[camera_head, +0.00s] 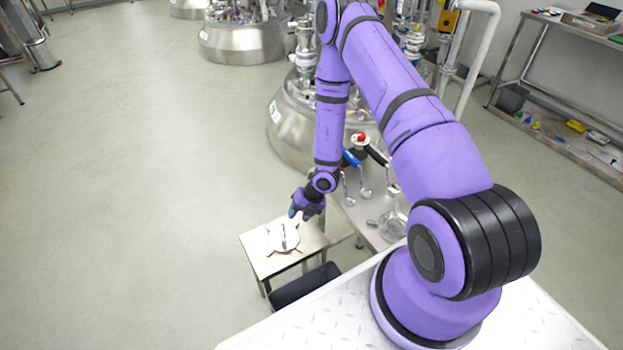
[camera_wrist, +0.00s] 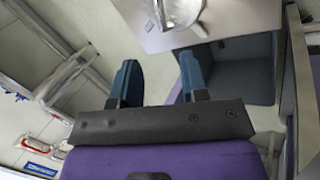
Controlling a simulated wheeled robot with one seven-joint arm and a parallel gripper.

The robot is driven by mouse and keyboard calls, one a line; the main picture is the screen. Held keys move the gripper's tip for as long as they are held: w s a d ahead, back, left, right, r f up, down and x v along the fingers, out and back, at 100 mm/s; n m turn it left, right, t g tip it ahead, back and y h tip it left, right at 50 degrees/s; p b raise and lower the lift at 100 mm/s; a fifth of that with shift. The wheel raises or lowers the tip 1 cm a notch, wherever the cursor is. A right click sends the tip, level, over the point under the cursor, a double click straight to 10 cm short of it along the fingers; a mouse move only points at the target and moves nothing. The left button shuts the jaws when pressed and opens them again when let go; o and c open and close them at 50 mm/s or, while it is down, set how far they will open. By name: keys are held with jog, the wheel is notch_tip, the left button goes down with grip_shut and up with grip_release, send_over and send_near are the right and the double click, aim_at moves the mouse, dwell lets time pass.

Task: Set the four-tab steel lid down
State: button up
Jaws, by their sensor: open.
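The steel lid (camera_head: 284,238) is a round plate with thin tabs at its rim and an upright handle on top. It lies flat on a small steel side table (camera_head: 258,262). In the wrist view part of the lid (camera_wrist: 183,12) shows at the top edge, on the table top (camera_wrist: 232,17). My gripper (camera_head: 302,212) is above and beside the lid, near the table's far right corner. In the wrist view my gripper's two blue fingers (camera_wrist: 160,82) stand wide apart with nothing between them. The gripper is open and apart from the lid.
A steel bench (camera_head: 368,222) with ladles and a glass flask (camera_head: 392,222) stands right of the small table. Steel reactor vessels (camera_head: 287,125) rise behind. A shelf rack (camera_head: 570,140) is at the far right. The floor to the left is clear.

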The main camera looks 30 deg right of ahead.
jog(key=w+a+r+n+t+y, duration=0.1)
jog(key=w+a+r+n, duration=0.1)
jog(key=r+n, duration=1.25)
jog(key=w+a+r+n+y, duration=0.1)
jog(key=a+r+n, duration=0.3)
jog(key=r, duration=1.9)
jog(key=s+d+r+n+h, duration=0.3)
jog(key=s+r+n+h, duration=0.1)
jog(key=s+r+n, duration=1.35)
jog(key=s+d+r+n+t+h, duration=0.2)
jog(key=s+d+r+n+h, duration=0.1)
jog(key=s, duration=0.6)
jog(key=shift+s+d+r+n, duration=0.35)
jog(key=shift+d+r+n, duration=0.3)
jog(key=shift+r, duration=0.55)
